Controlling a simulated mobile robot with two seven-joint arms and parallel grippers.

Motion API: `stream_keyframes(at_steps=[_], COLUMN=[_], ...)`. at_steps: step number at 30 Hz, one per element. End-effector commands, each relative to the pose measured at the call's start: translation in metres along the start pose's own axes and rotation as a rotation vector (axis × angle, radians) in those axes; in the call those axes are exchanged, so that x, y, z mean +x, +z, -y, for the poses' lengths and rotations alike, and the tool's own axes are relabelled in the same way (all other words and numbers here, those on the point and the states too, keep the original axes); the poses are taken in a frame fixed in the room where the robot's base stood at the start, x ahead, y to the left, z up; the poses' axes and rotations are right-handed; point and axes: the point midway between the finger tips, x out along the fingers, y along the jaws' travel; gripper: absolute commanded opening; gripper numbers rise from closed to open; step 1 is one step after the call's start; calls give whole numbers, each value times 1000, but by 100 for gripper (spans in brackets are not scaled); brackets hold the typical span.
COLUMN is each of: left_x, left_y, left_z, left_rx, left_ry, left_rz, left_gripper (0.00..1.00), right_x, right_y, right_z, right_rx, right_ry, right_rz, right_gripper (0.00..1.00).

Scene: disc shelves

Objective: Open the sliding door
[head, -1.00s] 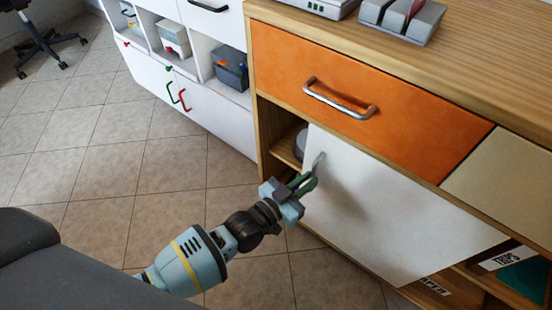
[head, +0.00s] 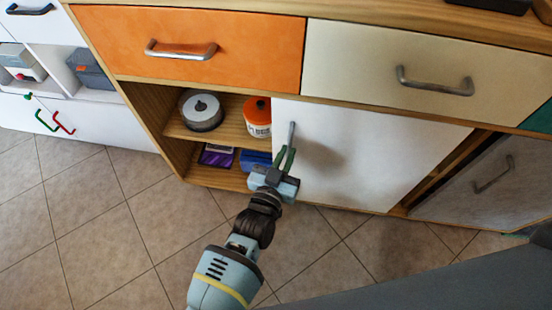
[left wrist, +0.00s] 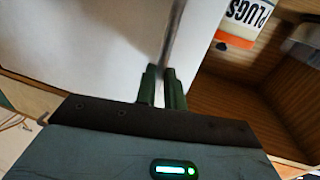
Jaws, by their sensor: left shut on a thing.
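The white sliding door (head: 365,165) covers the middle of the cabinet under the drawers. Its left part of the cabinet stands uncovered. My left gripper (head: 286,160) is shut on the door's upright metal handle (head: 291,133), near the door's left edge. In the left wrist view the green fingers (left wrist: 162,85) close around the handle (left wrist: 176,35), with the white door (left wrist: 100,40) to the left and the open compartment to the right. My right gripper is not in view.
The open shelves hold a disc spindle (head: 201,112), an orange-lidded tub (head: 257,117) and a purple box (head: 216,155). Above are an orange drawer (head: 200,45) and a cream drawer (head: 420,75). A grey door (head: 480,185) is at the right. Tiled floor (head: 110,220) is clear at the left.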

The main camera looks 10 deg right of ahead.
Motion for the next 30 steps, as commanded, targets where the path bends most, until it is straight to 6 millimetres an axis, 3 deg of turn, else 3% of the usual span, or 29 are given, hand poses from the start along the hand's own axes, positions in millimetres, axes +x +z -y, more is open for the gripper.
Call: stream_keyframes(at_steps=[19,20,24,30], left_x=[6,6,6,6], left_y=[1,1,1,1], left_z=[-8,-8,-8,-8], left_rx=[0,0,0,0], left_ry=[1,1,0,0], left_rz=[2,2,2,1], left_gripper=[0,13,32,33], right_x=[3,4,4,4], right_y=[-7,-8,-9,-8], right_z=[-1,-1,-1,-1], right_rx=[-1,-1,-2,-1], right_ry=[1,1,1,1], right_rz=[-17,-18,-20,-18], right_gripper=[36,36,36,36])
